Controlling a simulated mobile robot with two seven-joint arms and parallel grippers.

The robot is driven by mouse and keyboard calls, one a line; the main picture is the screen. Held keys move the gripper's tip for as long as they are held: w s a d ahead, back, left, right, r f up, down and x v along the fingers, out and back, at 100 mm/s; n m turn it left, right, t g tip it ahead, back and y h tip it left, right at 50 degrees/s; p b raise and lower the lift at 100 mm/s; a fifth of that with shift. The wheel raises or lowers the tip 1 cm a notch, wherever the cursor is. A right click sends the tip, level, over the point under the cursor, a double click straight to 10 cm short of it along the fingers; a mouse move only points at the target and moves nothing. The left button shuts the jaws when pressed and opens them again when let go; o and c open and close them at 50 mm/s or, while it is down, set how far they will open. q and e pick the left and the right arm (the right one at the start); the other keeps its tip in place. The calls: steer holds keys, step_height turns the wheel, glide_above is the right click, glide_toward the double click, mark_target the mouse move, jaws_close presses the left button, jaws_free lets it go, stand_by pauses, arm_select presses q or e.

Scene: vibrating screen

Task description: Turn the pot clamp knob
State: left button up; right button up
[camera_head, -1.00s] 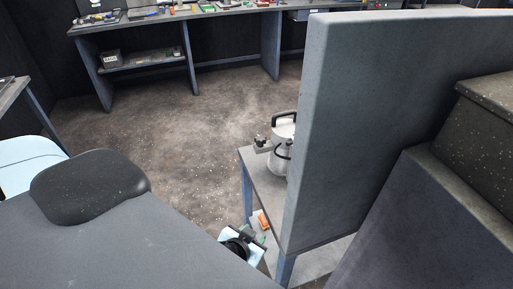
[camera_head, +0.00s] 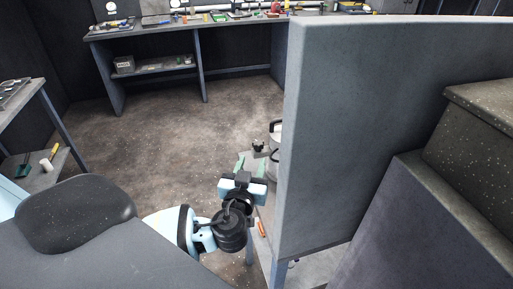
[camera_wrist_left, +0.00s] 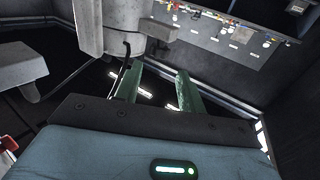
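The silver pot (camera_head: 274,142) with a dark handle stands on a small table in the head view, mostly hidden behind a large grey panel. A dark clamp knob (camera_head: 259,146) shows at the pot's left side. My left gripper (camera_head: 252,166) has green fingers and is just in front of the knob, apart from it as far as I can tell. In the left wrist view the fingers (camera_wrist_left: 158,87) are spread with nothing between them. A large grey cylinder (camera_wrist_left: 120,30), apparently the pot, shows beyond them at upper left. The knob is not clear there. My right gripper is not in view.
The grey panel (camera_head: 380,130) blocks the right of the head view. A small orange item (camera_head: 262,229) lies low by the small table. A long workbench (camera_head: 150,32) with tools stands at the back. The floor (camera_head: 160,130) at middle left is clear.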

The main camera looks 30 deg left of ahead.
mark_target(257, 148)
arm_select(q)
steer(key=x, duration=0.6)
steer(key=shift+w+a+r+p, duration=0.1)
steer(key=shift+w+p, duration=0.1)
steer(key=shift+p, duration=0.15)
steer(key=shift+w+a, duration=0.2)
steer(key=shift+w, duration=0.35)
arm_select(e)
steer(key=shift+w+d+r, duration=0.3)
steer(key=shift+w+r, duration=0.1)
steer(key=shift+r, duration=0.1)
arm_select(q)
steer(key=shift+c, duration=0.2)
